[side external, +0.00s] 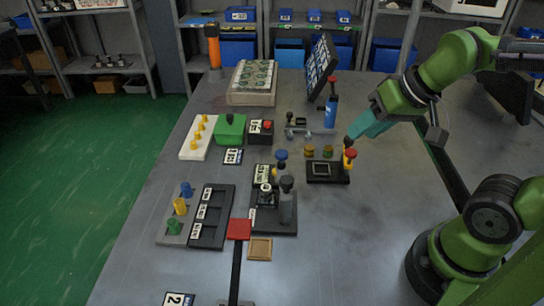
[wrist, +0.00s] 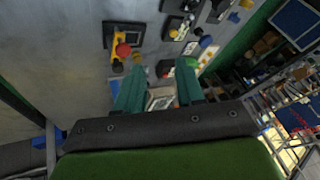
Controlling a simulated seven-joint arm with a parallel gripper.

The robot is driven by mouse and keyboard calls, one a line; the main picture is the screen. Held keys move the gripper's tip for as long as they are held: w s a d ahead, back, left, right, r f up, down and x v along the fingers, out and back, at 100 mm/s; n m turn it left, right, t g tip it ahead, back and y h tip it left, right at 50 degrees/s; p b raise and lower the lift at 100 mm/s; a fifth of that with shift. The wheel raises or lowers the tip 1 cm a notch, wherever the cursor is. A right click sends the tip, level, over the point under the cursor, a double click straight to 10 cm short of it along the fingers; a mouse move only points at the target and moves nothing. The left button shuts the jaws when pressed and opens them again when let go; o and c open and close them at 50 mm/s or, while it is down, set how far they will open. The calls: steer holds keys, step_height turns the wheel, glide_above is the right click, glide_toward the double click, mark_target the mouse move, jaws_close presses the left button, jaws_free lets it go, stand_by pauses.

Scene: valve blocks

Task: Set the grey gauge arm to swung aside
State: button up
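My gripper (side external: 362,128) is in the air at the right side of the table, close to a red-topped yellow part on a black block (side external: 328,176) with a square frame. In the wrist view its two teal fingers (wrist: 161,66) stand apart with nothing held between them. The same red-and-yellow part (wrist: 122,50) shows beyond the left finger. A grey upright piece with a dark top (side external: 287,205) stands on another black block nearer the middle. A low grey fitting (side external: 305,132) lies farther back. I cannot tell for sure which grey piece is the gauge arm.
A blue bottle-shaped part with a red top (side external: 330,110) stands behind the gripper, near a tilted dark panel (side external: 321,65). A green box (side external: 231,129) and a dark tray (side external: 211,217) are at left.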

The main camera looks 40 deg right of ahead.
steer(key=shift+s+a+r+t+y, duration=0.2)
steer(key=shift+s+r+t, duration=0.1)
steer(key=shift+r, duration=0.25)
steer(key=shift+s+a+r+t+y, duration=0.1)
steer(key=shift+s+a+r+t, duration=0.15)
steer(key=shift+r, duration=0.3)
